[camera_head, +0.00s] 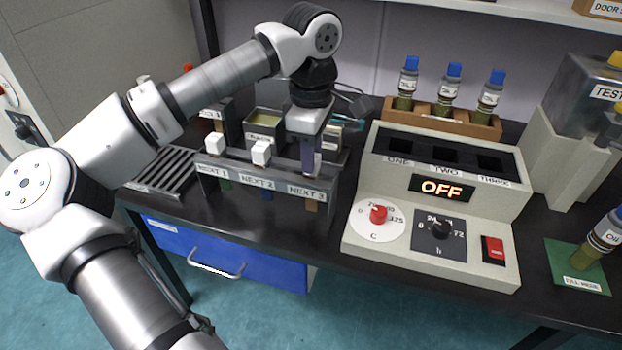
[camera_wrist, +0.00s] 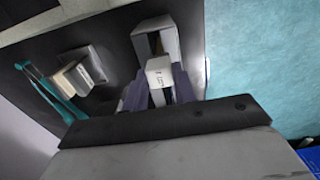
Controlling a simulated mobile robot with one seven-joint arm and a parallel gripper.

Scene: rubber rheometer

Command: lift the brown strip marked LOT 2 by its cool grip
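The brown strip (camera_head: 312,205) hangs in the NEXT 3 place of the rack (camera_head: 325,192), its lower end showing below the label in the head view. My gripper (camera_head: 308,165) points down over that place and hides the strip's top. In the wrist view, a white grip block (camera_wrist: 160,72) with small unreadable print lies between my two purple-grey fingers (camera_wrist: 160,95). The fingers are close on both sides of it. I cannot tell whether they touch it. The LOT 2 mark is not readable.
White grips stand at NEXT 1 (camera_head: 215,142) and NEXT 2 (camera_head: 261,152), left of my gripper. The grey rheometer (camera_head: 365,165), reading OFF, stands to the right. A tin (camera_head: 264,122) stands behind the rack. A slatted grey tray (camera_head: 160,178) lies to the left.

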